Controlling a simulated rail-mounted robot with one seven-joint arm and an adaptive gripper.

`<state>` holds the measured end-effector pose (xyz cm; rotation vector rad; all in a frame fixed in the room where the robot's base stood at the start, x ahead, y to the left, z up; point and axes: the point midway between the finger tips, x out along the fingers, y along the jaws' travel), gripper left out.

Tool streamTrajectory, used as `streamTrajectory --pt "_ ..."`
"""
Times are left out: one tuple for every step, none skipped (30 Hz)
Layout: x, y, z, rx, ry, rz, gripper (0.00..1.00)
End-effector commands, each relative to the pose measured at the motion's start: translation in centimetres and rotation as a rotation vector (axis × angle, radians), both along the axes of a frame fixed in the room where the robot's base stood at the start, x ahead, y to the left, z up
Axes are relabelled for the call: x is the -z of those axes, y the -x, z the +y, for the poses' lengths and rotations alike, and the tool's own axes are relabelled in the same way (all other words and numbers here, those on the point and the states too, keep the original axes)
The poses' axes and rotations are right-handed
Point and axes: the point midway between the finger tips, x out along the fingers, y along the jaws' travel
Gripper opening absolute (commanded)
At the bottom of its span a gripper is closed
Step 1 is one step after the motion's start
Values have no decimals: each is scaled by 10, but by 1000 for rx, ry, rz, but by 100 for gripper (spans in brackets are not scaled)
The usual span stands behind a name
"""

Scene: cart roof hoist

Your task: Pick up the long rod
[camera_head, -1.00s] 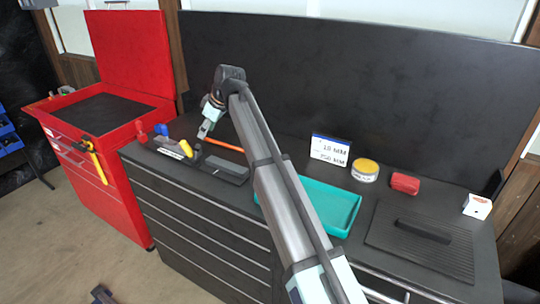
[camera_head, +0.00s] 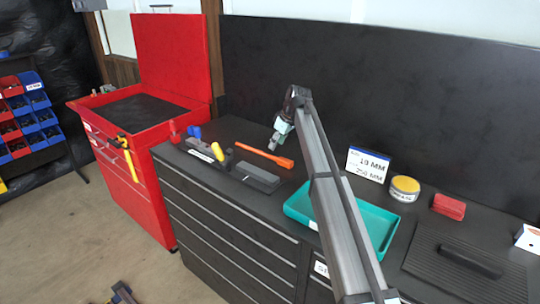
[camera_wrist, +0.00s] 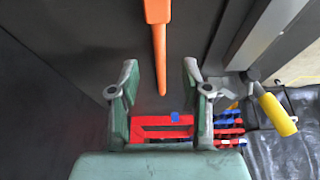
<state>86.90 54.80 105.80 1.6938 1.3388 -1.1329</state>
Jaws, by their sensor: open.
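A long orange rod-like tool (camera_head: 256,152) lies on the black bench top, with a thicker part at its right end. It is the only long thin piece I see clearly, and I cannot tell for sure that it is the long rod. My gripper (camera_head: 274,145) is above its right part in the head view. In the wrist view, the orange tool (camera_wrist: 159,50) points with its thin end into the gap between the fingers of my open gripper (camera_wrist: 160,78). No contact shows, and the gap in height is unclear.
A dark block (camera_head: 256,178) lies just in front of the orange tool, with a small tool rack (camera_head: 203,152) to its left. A teal tray (camera_head: 299,211), a sign (camera_head: 368,165), a round tin (camera_head: 404,188) and a red block (camera_head: 449,206) stand to the right.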

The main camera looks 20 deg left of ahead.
Motion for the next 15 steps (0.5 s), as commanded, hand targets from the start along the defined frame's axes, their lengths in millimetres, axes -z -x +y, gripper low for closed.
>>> streamTrajectory --pt "5 0 3 0 1 1 48" --pt "9 -1 4 0 1 1 48" --pt "13 -1 6 0 1 1 48" --pt "15 -2 7 0 0 0 48" --pt "17 -2 8 -1 0 0 48" --pt "19 -2 8 -1 0 0 48" --pt "20 -2 9 -1 0 0 48" --pt "21 -2 9 -1 0 0 48" --pt "22 -2 10 -1 0 0 48" --pt "22 -2 10 -1 0 0 48" --pt "23 -2 11 -1 0 0 48" --pt "25 -3 12 -1 0 1 48" --pt "27 -3 14 -1 0 1 48" --pt "30 -4 15 -1 1 1 48" --pt "34 -4 18 -1 1 1 48"
